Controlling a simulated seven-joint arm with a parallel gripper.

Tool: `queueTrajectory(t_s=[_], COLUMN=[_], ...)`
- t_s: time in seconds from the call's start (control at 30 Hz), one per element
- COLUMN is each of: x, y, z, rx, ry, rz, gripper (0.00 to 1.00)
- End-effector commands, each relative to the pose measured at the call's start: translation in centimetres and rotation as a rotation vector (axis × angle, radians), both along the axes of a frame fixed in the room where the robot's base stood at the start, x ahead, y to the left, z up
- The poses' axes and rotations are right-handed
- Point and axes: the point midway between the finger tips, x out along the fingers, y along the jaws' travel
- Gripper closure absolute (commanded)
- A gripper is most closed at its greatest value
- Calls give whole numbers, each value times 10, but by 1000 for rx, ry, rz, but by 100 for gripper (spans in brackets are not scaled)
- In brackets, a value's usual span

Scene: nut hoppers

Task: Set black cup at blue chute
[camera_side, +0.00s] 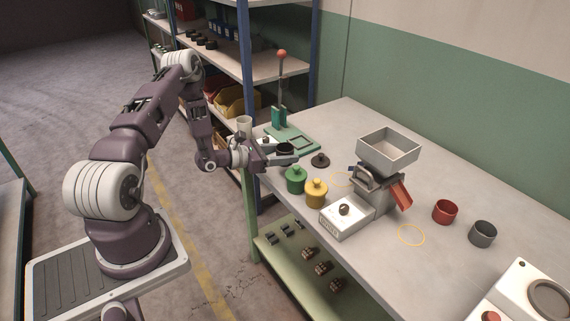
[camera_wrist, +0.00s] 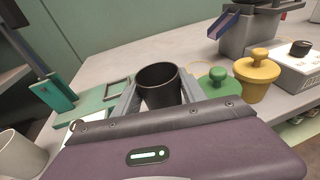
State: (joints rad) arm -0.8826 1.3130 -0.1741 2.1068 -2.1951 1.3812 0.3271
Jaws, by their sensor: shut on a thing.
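My gripper (camera_side: 292,155) is shut on the black cup (camera_side: 285,147), holding it upright near the table's left end. In the wrist view the black cup (camera_wrist: 158,82) sits between both fingers, its open top showing a dark inside. The blue chute (camera_wrist: 223,22) slopes from the grey hopper stand, at the upper right of the wrist view, apart from the cup. A yellow ring (camera_side: 341,179) is marked on the table on the machine's left side.
Green (camera_side: 296,180) and yellow (camera_side: 316,193) knobbed pots and a white control box (camera_side: 346,216) stand along the front edge. A black knobbed lid (camera_side: 320,160) lies near the cup. A red chute (camera_side: 401,194), red cup (camera_side: 445,211) and grey cup (camera_side: 482,234) are right. A green lever press (camera_side: 291,135) stands behind.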

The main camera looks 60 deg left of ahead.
Motion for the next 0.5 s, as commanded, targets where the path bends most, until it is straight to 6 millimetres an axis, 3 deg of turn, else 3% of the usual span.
queueTrajectory(t_s=[0.1, 0.27, 0.37, 0.5], x=[0, 0, -1, -10], y=[0, -3, -22, -73], z=[26, 51, 63, 84], rx=[2, 1, -2, -5], ry=[-3, -3, -3, -5], rz=[-1, -13, -74, -250], gripper=[96, 96, 96, 96])
